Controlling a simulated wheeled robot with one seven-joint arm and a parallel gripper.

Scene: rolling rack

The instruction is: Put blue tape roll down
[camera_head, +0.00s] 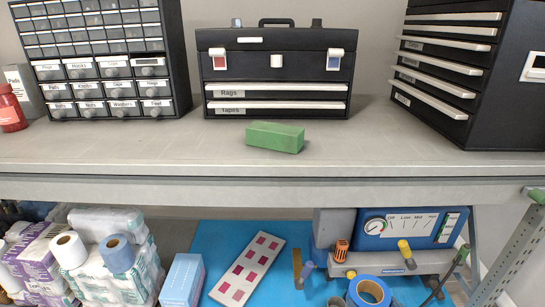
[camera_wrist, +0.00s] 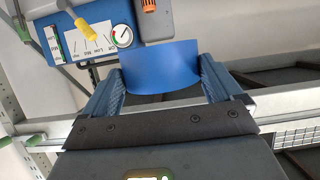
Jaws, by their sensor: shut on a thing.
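The blue tape roll (camera_wrist: 158,66) is between the two fingers of my gripper (camera_wrist: 162,84) in the wrist view. The fingers are shut on its sides, and its curved outer face shows. In the head view the blue tape roll (camera_head: 352,288) is at the bottom edge, right of centre, with its round hole visible. It appears in front of the lower shelf's blue surface, below the gauge panel. Whether its underside touches anything cannot be told. My gripper is not clearly visible in the head view.
The lower shelf has a blue mat (camera_head: 222,235), a grey panel with pink squares (camera_head: 248,270), a blue box (camera_head: 182,280) and paper rolls (camera_head: 117,253). A gauge panel (camera_head: 415,228) stands behind the tape. The upper shelf (camera_head: 200,150) holds a green block (camera_head: 274,137), a toolbox (camera_head: 275,72) and drawers.

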